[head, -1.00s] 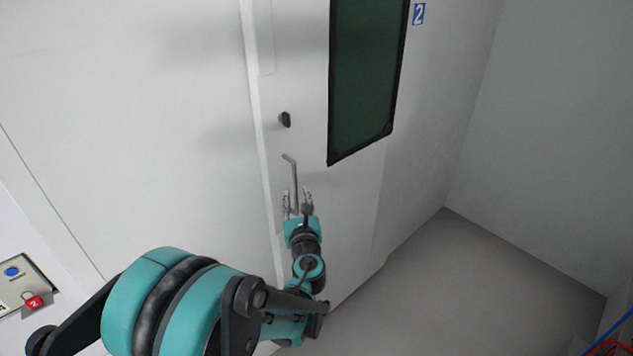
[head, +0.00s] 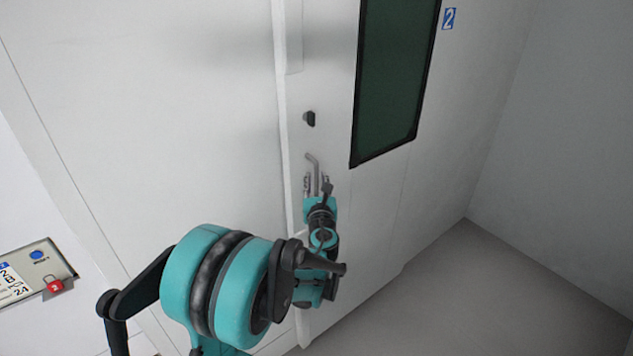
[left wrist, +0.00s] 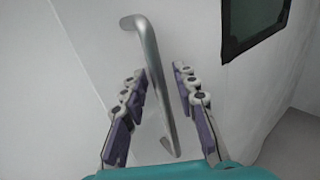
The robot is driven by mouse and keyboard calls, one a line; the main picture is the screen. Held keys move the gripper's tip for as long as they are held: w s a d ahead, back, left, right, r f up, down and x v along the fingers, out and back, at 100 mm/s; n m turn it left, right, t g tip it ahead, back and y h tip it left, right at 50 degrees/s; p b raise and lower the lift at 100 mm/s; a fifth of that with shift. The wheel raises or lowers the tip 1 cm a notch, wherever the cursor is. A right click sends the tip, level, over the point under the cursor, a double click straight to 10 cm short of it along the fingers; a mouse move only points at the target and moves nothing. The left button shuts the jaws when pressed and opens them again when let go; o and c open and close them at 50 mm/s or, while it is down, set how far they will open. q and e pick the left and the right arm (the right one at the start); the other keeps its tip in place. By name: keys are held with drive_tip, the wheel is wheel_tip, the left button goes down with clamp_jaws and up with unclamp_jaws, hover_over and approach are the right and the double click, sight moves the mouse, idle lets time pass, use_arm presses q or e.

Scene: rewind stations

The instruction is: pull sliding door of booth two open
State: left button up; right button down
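The white sliding door (head: 335,235) of booth two has a dark green window (head: 393,75) in a black frame. No open gap shows along its left edge. A grey metal bar handle (head: 313,166) is on the door below the black knob (head: 309,118). My left gripper (head: 316,183) is at the handle. In the left wrist view the handle (left wrist: 153,70) runs between the spread purple-padded fingers of my left gripper (left wrist: 163,92), with space showing on both sides. The handle's lower end lies near the gripper's teal body. My right gripper is not in view.
Grey floor (head: 480,300) lies clear to the right, before a plain wall (head: 570,150).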

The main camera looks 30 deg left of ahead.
use_arm(q)
clamp_jaws()
drive_tip(key=shift+w, duration=0.1)
